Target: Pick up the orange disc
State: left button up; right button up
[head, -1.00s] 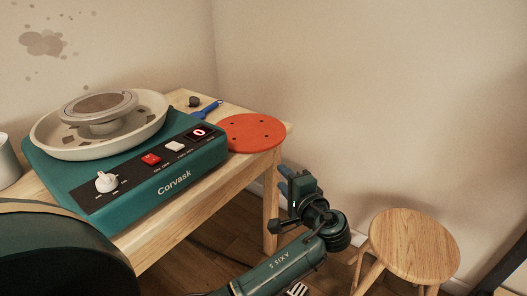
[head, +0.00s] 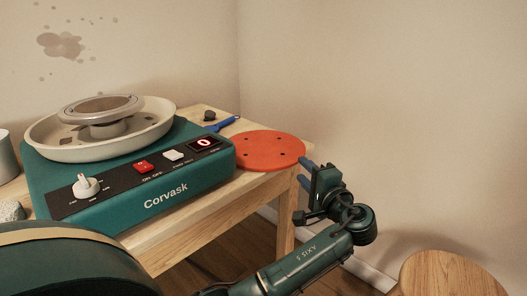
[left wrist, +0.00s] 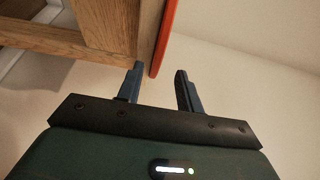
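The orange disc (head: 269,150) lies flat on the wooden table, at its right end, with small dark holes in it. In the left wrist view the disc (left wrist: 166,38) shows edge-on as a thin red-orange strip beside the wooden table end. My left gripper (head: 303,170) is just right of the disc, its two blue fingers pointing toward the disc's edge. In the left wrist view the fingers (left wrist: 159,68) are apart, and the near end of the strip appears in the gap between their tips. I see no contact. My right gripper is not in view.
The teal pottery wheel (head: 150,185) stands left of the disc. A blue-handled tool (head: 222,124) and a small dark knob-like object (head: 209,116) lie behind. A wooden stool (head: 447,275) stands at lower right. The space right of the table is open up to the wall.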

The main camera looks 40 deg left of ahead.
aim_at(296, 164)
pick_arm(q)
jog(key=x, duration=0.2)
jog(key=b+x, duration=0.1)
jog(key=x, duration=0.1)
jog(key=shift+f+b, duration=0.25)
jog(key=shift+b, duration=0.05)
jog(key=shift+w+a+r, duration=0.1)
jog(key=shift+w+a, duration=0.15)
jog(key=shift+a, duration=0.2)
jog(key=shift+c, duration=0.5)
grip_shut()
